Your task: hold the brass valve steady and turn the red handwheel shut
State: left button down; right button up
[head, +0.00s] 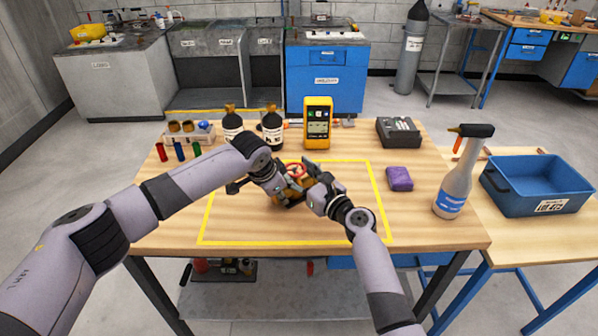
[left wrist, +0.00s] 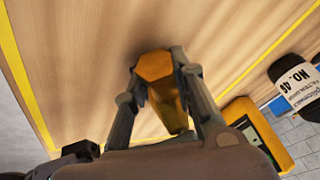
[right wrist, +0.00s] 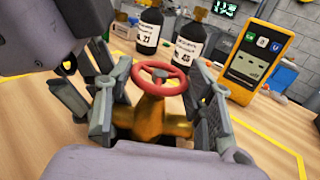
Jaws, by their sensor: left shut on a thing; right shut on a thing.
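The brass valve (head: 288,196) stands on the table inside the yellow outline, partly hidden by my grippers. My left gripper (head: 280,189) is shut on its body; in the left wrist view the brass body (left wrist: 158,75) sits between the two fingers. The red handwheel (head: 297,169) is on top of the valve. My right gripper (head: 312,180) is shut on the handwheel; in the right wrist view its fingers are at either side of the red rim (right wrist: 161,70). The exact contact points are hard to see.
Two dark bottles (head: 272,131), a yellow meter (head: 317,122) and a black case (head: 398,132) stand behind the outline. A purple block (head: 399,178), a spray bottle (head: 455,180) and a blue bin (head: 537,192) are on the right. The table's front part is clear.

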jog(key=shift+f, duration=0.1)
jog(key=o, duration=1.2)
jog(key=shift+d, duration=0.1)
jog(key=v, duration=1.2)
